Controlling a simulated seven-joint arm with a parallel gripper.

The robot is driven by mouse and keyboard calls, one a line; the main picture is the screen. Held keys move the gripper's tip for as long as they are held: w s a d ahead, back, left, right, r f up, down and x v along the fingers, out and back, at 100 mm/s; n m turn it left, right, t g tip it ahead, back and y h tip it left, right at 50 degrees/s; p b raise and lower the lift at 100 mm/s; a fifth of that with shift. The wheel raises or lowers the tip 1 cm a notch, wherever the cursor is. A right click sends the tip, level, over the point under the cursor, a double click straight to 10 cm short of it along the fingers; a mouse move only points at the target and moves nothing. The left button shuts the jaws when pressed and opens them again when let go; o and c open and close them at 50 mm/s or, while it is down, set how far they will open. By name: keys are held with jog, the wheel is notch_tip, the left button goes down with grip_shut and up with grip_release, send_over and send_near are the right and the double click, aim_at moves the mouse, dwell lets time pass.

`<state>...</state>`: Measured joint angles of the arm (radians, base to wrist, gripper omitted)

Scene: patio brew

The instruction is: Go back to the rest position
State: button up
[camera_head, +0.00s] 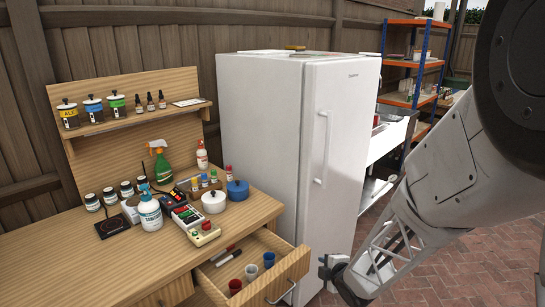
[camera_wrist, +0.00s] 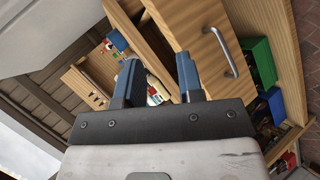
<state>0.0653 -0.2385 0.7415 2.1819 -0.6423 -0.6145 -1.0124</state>
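My gripper (camera_head: 329,268) hangs at the end of my arm in the lower right of the head view, just right of the open drawer's front. The wrist view shows my gripper (camera_wrist: 158,70) with its two blue-tipped fingers apart and nothing held between them. The wooden desk (camera_head: 70,270) stands to the left. Its open drawer (camera_head: 283,283) holds red, white and blue cups and markers. A drawer front with a metal handle (camera_wrist: 222,52) lies beyond the fingers in the wrist view.
A white fridge (camera_head: 270,130) stands behind the desk and my gripper. Bottles, pots and a spray bottle (camera_head: 160,165) crowd the desktop. A blue-and-orange shelf rack (camera_head: 412,65) is at the back right. Brick paving (camera_head: 480,265) lies open at the right.

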jog(key=s+d+r+m+g+h, duration=0.2)
jog(key=s+d+r+m+h, duration=0.1)
jog(key=s+r+m, duration=0.4)
jog(key=s+d+r+m+g+h, duration=0.2)
jog(key=s+r+m, duration=0.15)
jog(key=r, duration=0.55)
jog(key=s+r+m+g, duration=0.1)
jog(key=s+r+m, duration=0.2)
jog(key=s, duration=0.3)
jog(key=s+a+r+m+g, duration=0.1)
jog(key=s+r+m+g, duration=0.1)
jog(key=s, duration=0.4)
jog(key=s+a+r+m+g+y, duration=0.1)
jog(key=s+r+m, duration=0.2)
jog(key=s, duration=0.3)
jog(key=shift+s+a+r+m, duration=0.15)
jog(key=shift+s+r+m, duration=0.1)
jog(key=shift+r+m, duration=0.2)
